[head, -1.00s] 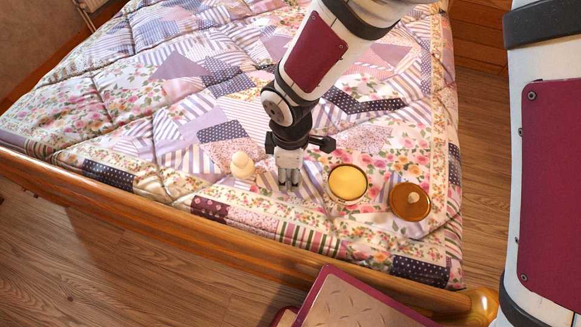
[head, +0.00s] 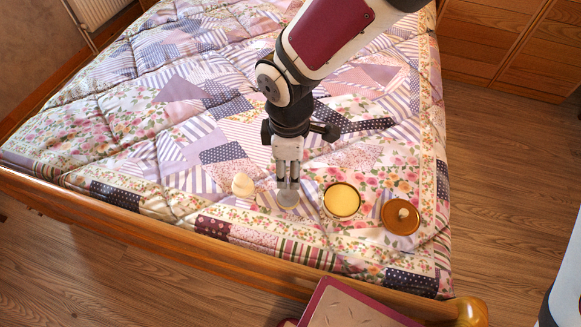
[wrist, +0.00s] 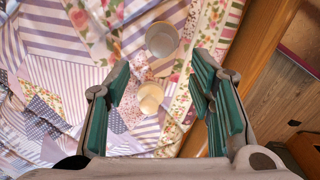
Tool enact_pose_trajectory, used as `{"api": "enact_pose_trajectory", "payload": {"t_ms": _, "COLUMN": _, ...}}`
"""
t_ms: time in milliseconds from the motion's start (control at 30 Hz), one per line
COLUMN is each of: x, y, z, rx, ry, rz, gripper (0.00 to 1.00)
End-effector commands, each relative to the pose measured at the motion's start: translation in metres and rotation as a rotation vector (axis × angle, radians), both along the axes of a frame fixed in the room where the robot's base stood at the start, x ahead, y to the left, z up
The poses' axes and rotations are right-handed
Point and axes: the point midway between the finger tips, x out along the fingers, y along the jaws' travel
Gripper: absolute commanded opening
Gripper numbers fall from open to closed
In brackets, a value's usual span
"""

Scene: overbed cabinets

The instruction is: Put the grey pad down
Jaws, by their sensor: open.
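The grey pad (head: 288,198) is a small round disc on the patchwork quilt, just below my gripper (head: 288,184) in the head view. The fingertips overlap its far edge there, so I cannot tell whether they touch it. In the wrist view a round grey piece (wrist: 162,39), which looks like the pad, lies beyond the open fingers. My gripper (wrist: 162,90) is open in that view, with green-lined fingers spread apart and nothing held between them.
A cream knobbed piece (head: 243,185) stands left of the pad. A round dish with a yellow inside (head: 342,200) and an amber lid with a pale knob (head: 401,217) lie to the right. The wooden bed rail (head: 150,228) runs along the near side.

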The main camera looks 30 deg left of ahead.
Motion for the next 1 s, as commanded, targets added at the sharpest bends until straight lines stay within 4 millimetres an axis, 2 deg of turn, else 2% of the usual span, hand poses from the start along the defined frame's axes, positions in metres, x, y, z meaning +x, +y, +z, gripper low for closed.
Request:
{"api": "enact_pose_trajectory", "payload": {"t_ms": 33, "x": 0.0, "y": 0.0, "z": 0.009, "rx": 0.001, "ry": 0.0, "rz": -0.001, "gripper": 0.49}}
{"api": "enact_pose_trajectory", "payload": {"t_ms": 133, "x": 0.0, "y": 0.0, "z": 0.017, "rx": 0.001, "ry": 0.0, "rz": -0.001, "gripper": 0.49}}
{"api": "enact_pose_trajectory", "payload": {"t_ms": 467, "x": -0.001, "y": -0.001, "z": 0.022, "rx": 0.0, "ry": 0.001, "rz": 0.0, "gripper": 0.49}}
{"api": "enact_pose_trajectory", "payload": {"t_ms": 567, "x": 0.004, "y": -0.007, "z": 0.028, "rx": -0.003, "ry": -0.007, "rz": -0.024, "gripper": 0.49}}
{"api": "enact_pose_trajectory", "payload": {"t_ms": 667, "x": 0.018, "y": -0.03, "z": 0.047, "rx": -0.016, "ry": -0.03, "rz": -0.112, "gripper": 0.49}}
{"api": "enact_pose_trajectory", "payload": {"t_ms": 767, "x": 0.036, "y": -0.073, "z": 0.079, "rx": -0.036, "ry": -0.064, "rz": -0.274, "gripper": 0.49}}
{"api": "enact_pose_trajectory", "payload": {"t_ms": 867, "x": 0.046, "y": -0.126, "z": 0.115, "rx": -0.058, "ry": -0.095, "rz": -0.477, "gripper": 0.49}}
{"api": "enact_pose_trajectory", "payload": {"t_ms": 1000, "x": 0.041, "y": -0.198, "z": 0.158, "rx": -0.074, "ry": -0.121, "rz": -0.768, "gripper": 0.49}}
